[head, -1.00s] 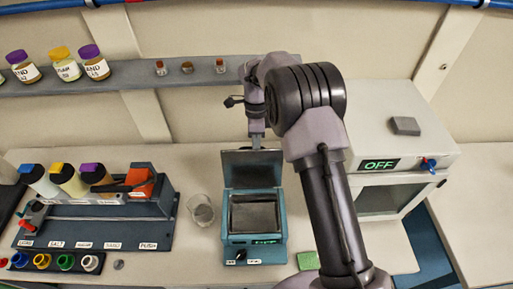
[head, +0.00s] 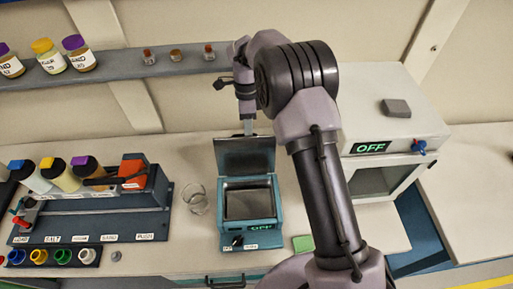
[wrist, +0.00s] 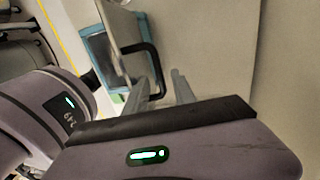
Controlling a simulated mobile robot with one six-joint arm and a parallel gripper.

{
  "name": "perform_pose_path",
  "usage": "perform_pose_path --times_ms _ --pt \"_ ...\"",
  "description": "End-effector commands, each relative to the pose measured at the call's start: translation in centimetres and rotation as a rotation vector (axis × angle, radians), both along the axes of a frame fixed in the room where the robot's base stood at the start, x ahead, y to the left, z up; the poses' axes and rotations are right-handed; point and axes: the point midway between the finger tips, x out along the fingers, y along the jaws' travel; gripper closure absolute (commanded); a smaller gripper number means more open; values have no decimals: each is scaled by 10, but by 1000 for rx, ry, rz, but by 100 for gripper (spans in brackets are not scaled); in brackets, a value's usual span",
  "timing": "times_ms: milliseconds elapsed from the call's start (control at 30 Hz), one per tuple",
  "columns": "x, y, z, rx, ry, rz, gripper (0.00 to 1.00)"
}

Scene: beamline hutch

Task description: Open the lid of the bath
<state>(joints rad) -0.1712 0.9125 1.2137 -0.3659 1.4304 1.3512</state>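The bath (head: 228,241) is a small teal box on the bench, with a dark basin open to view from above. Its grey lid (head: 245,152) stands raised, about upright, at the bath's back edge. My gripper (head: 248,130) is just behind and above the lid's top edge, its tips partly hidden. In the wrist view, two grey fingers (wrist: 161,93) stand apart, with a gap between them. The lid's black handle (wrist: 153,60) runs down toward that gap; I cannot tell whether it touches a finger. The teal bath (wrist: 97,45) shows beyond the lid.
A glass beaker (head: 198,203) stands left of the bath, and a rack with bottles (head: 85,215) farther left. A green block (head: 302,243) lies at its right. A white box reading OFF (head: 385,130) stands at right. A shelf (head: 110,70) runs along the wall.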

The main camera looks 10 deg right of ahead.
Motion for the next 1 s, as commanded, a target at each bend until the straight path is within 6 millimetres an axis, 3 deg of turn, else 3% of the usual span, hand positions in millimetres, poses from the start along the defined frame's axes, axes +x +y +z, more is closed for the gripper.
perform_pose_path --times_ms 67,700,1000 --pt "1 0 19 0 -5 1 68" --pt "-138 -25 31 0 -2 1 68" --pt "-158 -29 33 0 -1 1 68"
